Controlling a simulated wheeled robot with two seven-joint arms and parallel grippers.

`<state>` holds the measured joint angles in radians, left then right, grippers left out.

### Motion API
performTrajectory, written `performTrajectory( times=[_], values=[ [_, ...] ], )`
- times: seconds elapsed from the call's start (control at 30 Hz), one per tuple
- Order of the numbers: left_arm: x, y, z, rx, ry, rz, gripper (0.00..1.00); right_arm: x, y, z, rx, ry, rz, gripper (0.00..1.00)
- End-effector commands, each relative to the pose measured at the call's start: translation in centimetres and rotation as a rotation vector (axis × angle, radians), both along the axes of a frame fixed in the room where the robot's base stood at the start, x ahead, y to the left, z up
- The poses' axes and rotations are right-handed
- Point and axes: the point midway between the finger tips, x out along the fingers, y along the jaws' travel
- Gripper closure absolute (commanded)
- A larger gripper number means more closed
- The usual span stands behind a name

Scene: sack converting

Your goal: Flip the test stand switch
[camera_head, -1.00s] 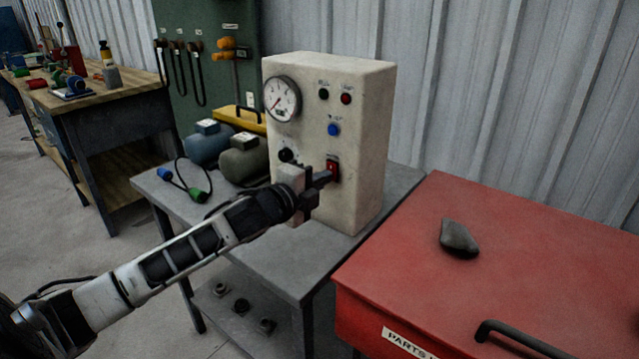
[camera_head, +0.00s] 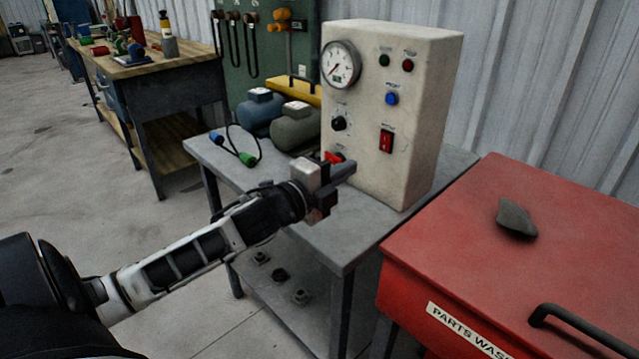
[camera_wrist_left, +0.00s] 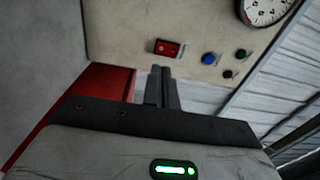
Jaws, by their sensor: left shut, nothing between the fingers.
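The test stand (camera_head: 412,150) is a cream box with a gauge, knobs and buttons, standing on a grey table. Its red rocker switch (camera_head: 387,141) is on the lower right of the front panel; it also shows in the left wrist view (camera_wrist_left: 167,48). My left gripper (camera_head: 350,168) is in front of the panel, below and left of the switch and apart from it. Its fingers are shut with nothing between them. In the left wrist view the fingertips (camera_wrist_left: 160,70) are just below the switch in the picture. My right gripper is not in view.
The gauge (camera_head: 341,65), blue button (camera_head: 392,99) and black knob (camera_head: 339,123) share the panel. A red parts washer (camera_head: 560,230) with a dark stone-like object (camera_head: 516,218) stands close on the right. Two tanks (camera_head: 296,128) and a cable (camera_head: 243,155) lie left of the stand.

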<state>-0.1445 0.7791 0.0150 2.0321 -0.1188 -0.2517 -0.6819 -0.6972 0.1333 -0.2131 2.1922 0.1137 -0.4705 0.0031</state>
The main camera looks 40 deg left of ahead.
Motion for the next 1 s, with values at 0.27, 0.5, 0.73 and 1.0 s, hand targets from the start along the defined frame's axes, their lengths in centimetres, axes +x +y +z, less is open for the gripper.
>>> performTrajectory(
  times=[0.27,0.5,0.73,1.0],
  values=[
    [-4.0,0.4,-0.5,-0.001,0.002,-0.001,1.0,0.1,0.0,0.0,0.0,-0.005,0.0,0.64],
    [-5.1,0.6,-0.4,0.001,-0.001,-0.001,1.0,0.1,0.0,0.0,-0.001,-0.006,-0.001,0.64],
    [-5.1,0.6,-0.4,0.001,-0.001,-0.001,1.0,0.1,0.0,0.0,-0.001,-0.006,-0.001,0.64],
    [-5.1,0.6,-0.4,0.001,0.0,-0.001,1.0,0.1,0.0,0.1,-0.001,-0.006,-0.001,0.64]
  ],
)
